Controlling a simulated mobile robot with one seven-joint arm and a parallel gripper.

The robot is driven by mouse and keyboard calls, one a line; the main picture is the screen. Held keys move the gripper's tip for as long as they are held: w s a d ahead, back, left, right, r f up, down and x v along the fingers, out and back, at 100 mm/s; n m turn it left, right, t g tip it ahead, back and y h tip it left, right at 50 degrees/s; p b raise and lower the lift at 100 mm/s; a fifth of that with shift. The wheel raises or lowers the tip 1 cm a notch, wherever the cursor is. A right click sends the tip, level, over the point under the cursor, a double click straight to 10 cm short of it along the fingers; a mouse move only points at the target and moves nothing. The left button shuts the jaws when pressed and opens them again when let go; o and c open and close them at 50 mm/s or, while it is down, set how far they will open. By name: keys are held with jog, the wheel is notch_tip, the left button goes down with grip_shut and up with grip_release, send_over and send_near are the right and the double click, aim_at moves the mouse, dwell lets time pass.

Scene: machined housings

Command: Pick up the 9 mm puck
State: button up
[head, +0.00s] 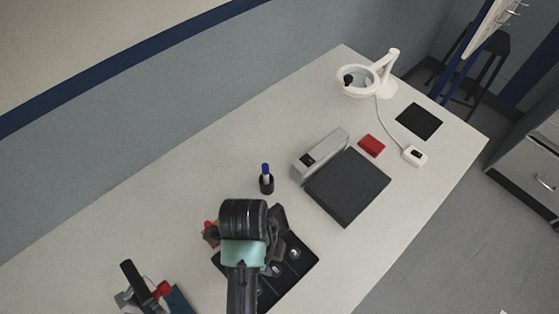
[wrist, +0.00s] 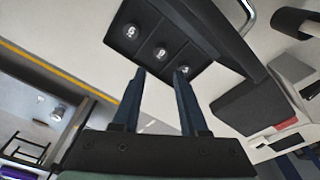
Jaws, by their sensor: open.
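A black tray (wrist: 182,20) in the wrist view holds three small round metal pucks in a row of square pockets. One puck (wrist: 130,31) is at upper left, a middle puck (wrist: 160,53) lies beyond the gap between my fingertips, and a third (wrist: 184,70) is partly hidden by the right finger. They carry small marks that I cannot read surely, so I cannot tell which is the 9 mm one. My gripper (wrist: 161,72) is open and empty. In the head view my arm covers much of the tray (head: 305,264); a puck (head: 295,253) shows right of it.
A dark flat plate (head: 347,188) with a grey box (head: 320,153) lies behind the tray. A blue-topped black holder (head: 266,180) stands nearby. A red block (head: 371,145), a white magnifier lamp (head: 357,82) and a black mat (head: 419,121) are farther back.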

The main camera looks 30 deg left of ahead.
aim_at(275, 270)
jog(key=f, duration=0.3)
jog(key=f+p, duration=0.1)
jog(key=f, duration=0.2)
jog(key=d+f, duration=0.1)
jog(key=f, duration=0.3)
jog(key=shift+w, duration=0.15)
grip_shut()
